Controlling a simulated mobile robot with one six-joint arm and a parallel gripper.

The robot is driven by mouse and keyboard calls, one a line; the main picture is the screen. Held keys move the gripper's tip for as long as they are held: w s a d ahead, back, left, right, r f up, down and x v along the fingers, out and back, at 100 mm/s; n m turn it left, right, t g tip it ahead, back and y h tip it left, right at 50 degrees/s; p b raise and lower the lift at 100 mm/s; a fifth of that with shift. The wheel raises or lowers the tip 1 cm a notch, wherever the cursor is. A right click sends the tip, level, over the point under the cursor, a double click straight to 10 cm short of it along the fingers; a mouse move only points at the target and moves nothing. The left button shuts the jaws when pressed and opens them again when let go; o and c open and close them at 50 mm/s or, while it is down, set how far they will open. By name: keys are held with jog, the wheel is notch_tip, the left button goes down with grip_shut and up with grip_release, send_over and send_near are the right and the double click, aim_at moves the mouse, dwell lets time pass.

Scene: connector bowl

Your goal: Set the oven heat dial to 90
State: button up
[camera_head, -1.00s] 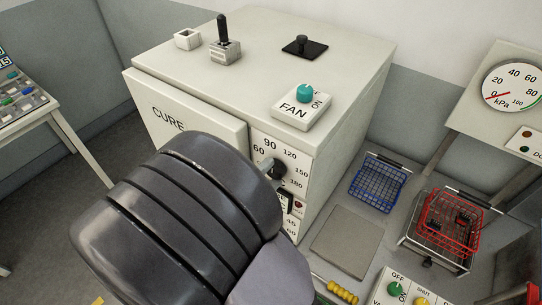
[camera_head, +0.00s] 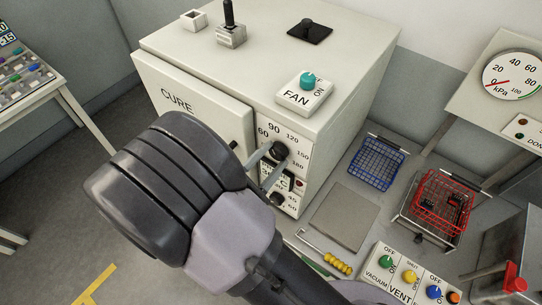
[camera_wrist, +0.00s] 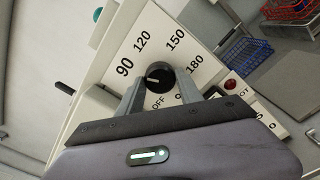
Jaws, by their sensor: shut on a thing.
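The oven heat dial is a round black knob (camera_head: 280,150) on the front panel of the beige CURE oven (camera_head: 190,105). It also shows in the wrist view (camera_wrist: 159,75), ringed by the marks 90, 120, 150 and 180, with OFF below it. A small pale mark shows on the knob, but I cannot tell surely which number it points to. My gripper (camera_wrist: 160,82) is shut on the dial, with one grey finger on each side. In the head view my gripper (camera_head: 268,166) reaches the dial from the left. The 60 mark is hidden in the wrist view.
A FAN switch (camera_head: 304,92) sits on the oven top. Below the dial are a small red lamp and another black knob (camera_head: 278,199). Blue (camera_head: 376,163) and red (camera_head: 443,203) wire baskets stand at right. A valve panel (camera_head: 410,280) lies at lower right.

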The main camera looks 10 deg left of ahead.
dwell(0.3)
jog(key=o, duration=1.4)
jog(key=shift+c, duration=0.2)
jog(key=v, duration=1.7)
jog(key=shift+s, duration=0.15)
